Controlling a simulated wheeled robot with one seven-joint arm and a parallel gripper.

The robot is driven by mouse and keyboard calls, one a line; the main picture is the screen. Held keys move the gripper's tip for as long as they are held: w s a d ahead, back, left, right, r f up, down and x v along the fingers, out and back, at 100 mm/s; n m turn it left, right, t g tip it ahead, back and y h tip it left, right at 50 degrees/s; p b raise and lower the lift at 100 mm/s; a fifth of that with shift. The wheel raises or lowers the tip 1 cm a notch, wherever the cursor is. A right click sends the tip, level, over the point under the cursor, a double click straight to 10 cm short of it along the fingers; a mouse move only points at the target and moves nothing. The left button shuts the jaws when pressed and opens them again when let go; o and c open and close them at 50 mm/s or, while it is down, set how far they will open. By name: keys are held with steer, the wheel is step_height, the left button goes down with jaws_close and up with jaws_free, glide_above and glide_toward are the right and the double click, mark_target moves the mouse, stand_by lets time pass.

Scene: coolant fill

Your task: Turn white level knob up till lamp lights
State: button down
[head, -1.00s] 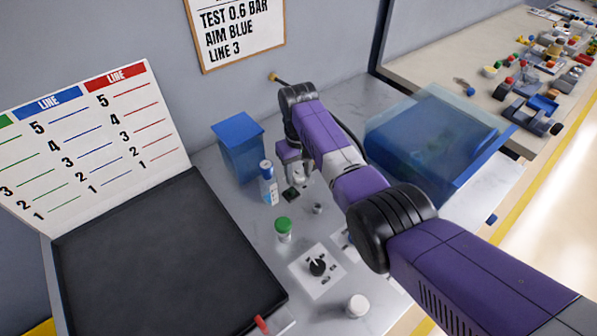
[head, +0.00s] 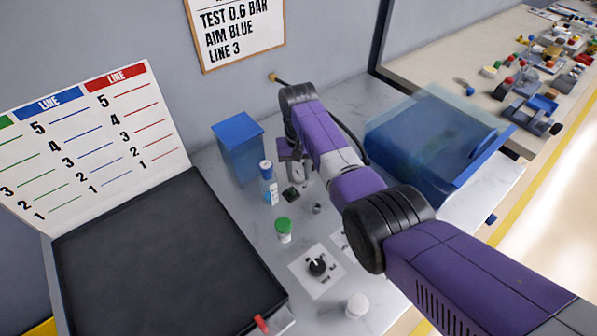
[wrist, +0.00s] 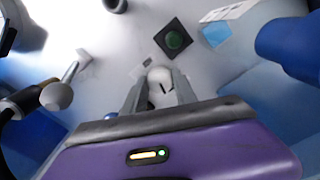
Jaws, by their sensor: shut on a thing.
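The white level knob (wrist: 158,78) is round with a dark pointer mark and sits between my fingers in the wrist view. My gripper (wrist: 159,90) is shut on it, one grey finger on each side. In the head view my gripper (head: 298,172) is at the back of the bench, and the arm and fingers hide most of the knob. A dark square plate with a dark green round top (wrist: 173,40) lies just beyond the knob; it may be the lamp, and it shows no clear glow. The plate also shows in the head view (head: 290,194).
A blue-and-white bottle (head: 268,188) and blue bin (head: 238,145) stand left of my gripper. A green-capped jar (head: 284,231), black joystick (head: 317,266) and white round cap (head: 357,305) are nearer. A translucent blue box (head: 425,150) stands right, a black tray (head: 165,265) left.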

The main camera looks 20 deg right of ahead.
mark_target(299, 175)
steer(key=shift+m, duration=1.8)
steer(key=c, duration=1.3)
jaws_free()
steer(key=shift+o, duration=0.2)
step_height(299, 175, up, 8)
steer(key=shift+f+b, duration=0.2)
steer(key=shift+b, duration=0.15)
steer(key=shift+r, duration=0.15)
